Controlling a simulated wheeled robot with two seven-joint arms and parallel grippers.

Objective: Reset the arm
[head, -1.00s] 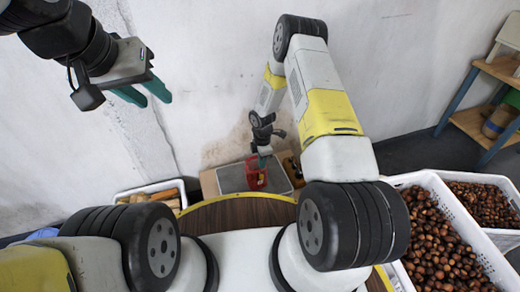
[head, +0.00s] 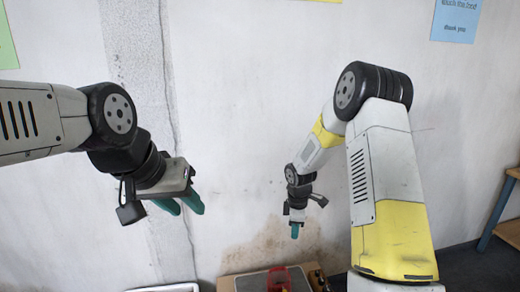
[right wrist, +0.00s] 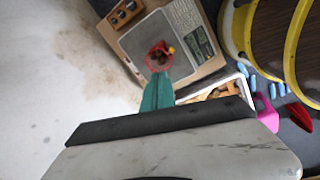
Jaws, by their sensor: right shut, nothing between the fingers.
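My left gripper (head: 186,207) hangs in the air at the left of the head view. Its two teal fingers point down with a gap between them, and nothing shows in it. My right gripper (head: 295,231) is shut and empty, pointing down above the scale (head: 251,283). Its teal fingers (right wrist: 157,92) lie together in the right wrist view. A red bag (head: 278,279) is on the scale's plate, apart from the fingers in the head view. In the right wrist view the red bag (right wrist: 158,56) shows brown contents, probably chestnuts.
A white crate (right wrist: 243,82) with brownish items stands beside the scale. Blue pieces (right wrist: 249,70) and a pink thing (right wrist: 264,114) lie near it. A shelf (head: 510,232) stands at the far right. The wall (head: 240,110) is behind both arms.

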